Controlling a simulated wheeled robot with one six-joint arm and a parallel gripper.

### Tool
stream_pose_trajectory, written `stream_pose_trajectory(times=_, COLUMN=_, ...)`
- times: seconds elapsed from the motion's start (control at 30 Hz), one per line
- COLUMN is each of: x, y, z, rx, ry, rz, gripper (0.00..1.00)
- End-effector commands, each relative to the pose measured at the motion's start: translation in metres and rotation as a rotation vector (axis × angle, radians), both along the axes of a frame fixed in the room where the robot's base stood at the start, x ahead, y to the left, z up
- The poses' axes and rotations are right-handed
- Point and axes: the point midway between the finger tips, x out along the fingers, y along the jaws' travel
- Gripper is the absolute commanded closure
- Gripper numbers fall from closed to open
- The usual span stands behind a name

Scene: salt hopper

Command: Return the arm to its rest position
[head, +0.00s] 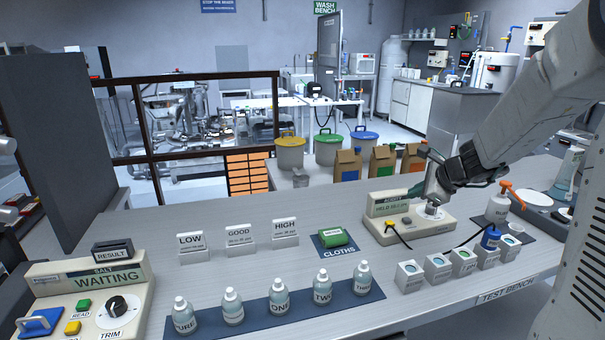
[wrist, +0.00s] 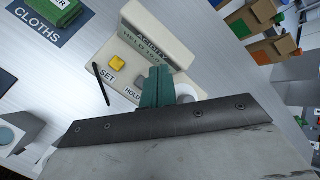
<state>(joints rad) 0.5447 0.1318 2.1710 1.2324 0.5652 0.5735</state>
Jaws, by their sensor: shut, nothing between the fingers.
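My arm comes in from the right in the head view. My gripper (head: 414,192) is shut and empty, its teal fingers pressed together over the acidity meter (head: 385,228). A round white dial (head: 434,212) on the meter sits just below my wrist and is partly hidden in the wrist view.
Several small labelled cups (head: 465,259) stand in front of the meter. A white bottle (head: 498,206) with an orange top stands right of it. Green cloths (head: 334,237) lie left. Several bottles stand on a blue mat (head: 205,324). The salt meter (head: 92,292) is far left.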

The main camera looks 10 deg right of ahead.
Motion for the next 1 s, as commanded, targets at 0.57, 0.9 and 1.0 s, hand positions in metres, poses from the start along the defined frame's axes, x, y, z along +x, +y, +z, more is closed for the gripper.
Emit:
stream_pose_trajectory(times=0.57, x=-0.173, y=0.146, z=0.012, rx=-0.430, ry=0.141, rz=1.181, gripper=1.00)
stream_pose_trajectory(times=0.9, x=-0.313, y=0.178, z=0.039, rx=-0.829, ry=0.271, rz=1.831, gripper=1.00)
stream_pose_trajectory(times=1.0, x=-0.331, y=0.180, z=0.045, rx=-0.930, ry=0.274, rz=1.891, gripper=1.00)
